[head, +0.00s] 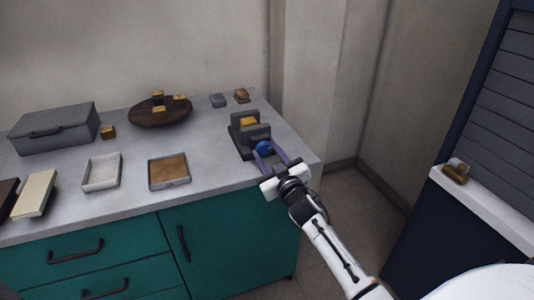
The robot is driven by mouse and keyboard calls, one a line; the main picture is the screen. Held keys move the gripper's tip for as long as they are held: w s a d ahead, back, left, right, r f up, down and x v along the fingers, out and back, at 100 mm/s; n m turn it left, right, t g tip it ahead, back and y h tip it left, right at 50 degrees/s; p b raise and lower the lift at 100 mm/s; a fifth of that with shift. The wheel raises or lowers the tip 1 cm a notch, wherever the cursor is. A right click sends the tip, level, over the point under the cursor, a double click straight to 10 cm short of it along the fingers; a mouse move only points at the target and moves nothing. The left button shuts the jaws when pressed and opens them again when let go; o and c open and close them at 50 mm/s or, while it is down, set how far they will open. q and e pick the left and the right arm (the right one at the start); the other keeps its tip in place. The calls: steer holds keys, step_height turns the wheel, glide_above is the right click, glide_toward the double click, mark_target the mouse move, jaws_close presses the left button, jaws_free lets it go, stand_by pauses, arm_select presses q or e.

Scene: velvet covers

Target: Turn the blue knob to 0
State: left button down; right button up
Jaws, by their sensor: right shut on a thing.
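The blue knob (264,147) is on the front of a dark grey device (240,141) near the right end of the counter. My right gripper (267,153) reaches in from the lower right. Its two purple-blue fingers are on either side of the knob and shut on it. The knob is partly hidden by the fingers, and no mark or number is readable. A yellow block (248,123) sits in the top of the device. My left gripper is not in view.
The grey counter (215,205) also holds a lidded grey box (53,128), a brown round dish (160,117) with yellow blocks, a white tray (102,172) and a brown-bottomed tray (169,171). The counter's right edge is close to the device.

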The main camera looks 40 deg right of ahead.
steer(key=n, duration=1.2)
steer(key=shift+n, duration=0.4)
stand_by(0.3)
steer(key=o, duration=1.1)
steer(key=shift+c, duration=0.2)
